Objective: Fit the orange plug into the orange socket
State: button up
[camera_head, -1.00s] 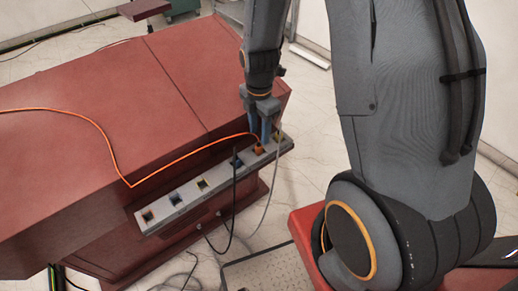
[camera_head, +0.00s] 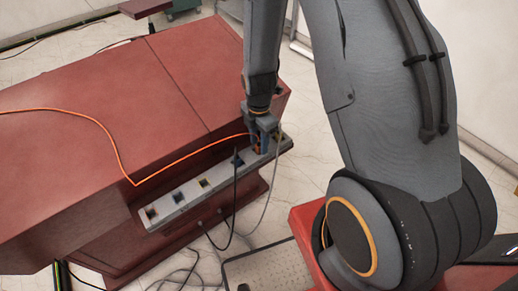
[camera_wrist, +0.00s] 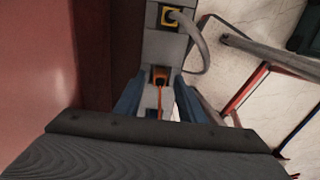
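The orange plug (camera_head: 257,148) stands at the orange socket's place near the far right end of the grey socket strip (camera_head: 190,194), with its orange cable (camera_head: 108,139) running left over the red cabinet. In the wrist view the plug (camera_wrist: 160,75) sits between my fingers on the strip, its cable trailing toward my wrist. The orange socket is covered by the plug; I cannot tell how deeply the plug sits. My gripper (camera_head: 266,138) is low over the strip, around the plug. In the wrist view its blue fingers (camera_wrist: 158,100) are spread, with gaps to the plug.
A black plug (camera_head: 236,161) and a yellow socket (camera_wrist: 171,16) with a grey cable flank the orange plug. Several empty coloured sockets line the strip to the left. The red cabinet (camera_head: 90,150) lies behind the strip. Dark and grey cables hang in front.

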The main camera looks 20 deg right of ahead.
grip_shut()
jog(key=shift+r, duration=0.1)
